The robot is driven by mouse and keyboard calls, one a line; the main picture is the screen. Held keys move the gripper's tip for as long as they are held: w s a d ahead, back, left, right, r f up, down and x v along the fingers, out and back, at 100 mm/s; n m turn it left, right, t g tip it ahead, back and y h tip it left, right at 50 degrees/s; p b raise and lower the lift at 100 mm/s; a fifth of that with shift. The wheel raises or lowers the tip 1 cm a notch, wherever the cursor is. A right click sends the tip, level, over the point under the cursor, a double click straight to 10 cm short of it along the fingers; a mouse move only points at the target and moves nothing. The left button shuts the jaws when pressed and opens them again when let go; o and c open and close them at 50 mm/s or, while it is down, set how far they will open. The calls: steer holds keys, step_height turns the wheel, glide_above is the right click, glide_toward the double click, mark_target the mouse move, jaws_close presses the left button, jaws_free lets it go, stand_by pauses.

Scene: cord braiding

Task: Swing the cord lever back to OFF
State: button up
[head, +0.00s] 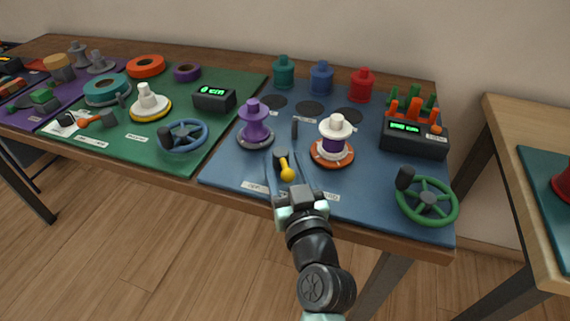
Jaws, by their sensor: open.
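The cord lever stands on the blue mat (228,172), with a dark pivot (281,155) and a yellow knob (287,174). Its handle points toward the table's front edge, leaning slightly right. A white OFF label (255,187) lies to its left. Another label (328,196), partly hidden by my gripper, lies to its right; I can read only its end. My gripper (284,160) reaches in from the front, open, with its long thin fingers apart on either side of the lever. I cannot tell whether either finger touches it.
A purple spool (256,127) stands behind left of the lever, and a white-topped spool on an orange disc (333,160) behind right. A green handwheel (428,199) and a dark box with a green display (414,138) stand further right. The mat's front-left corner is clear.

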jaws_close()
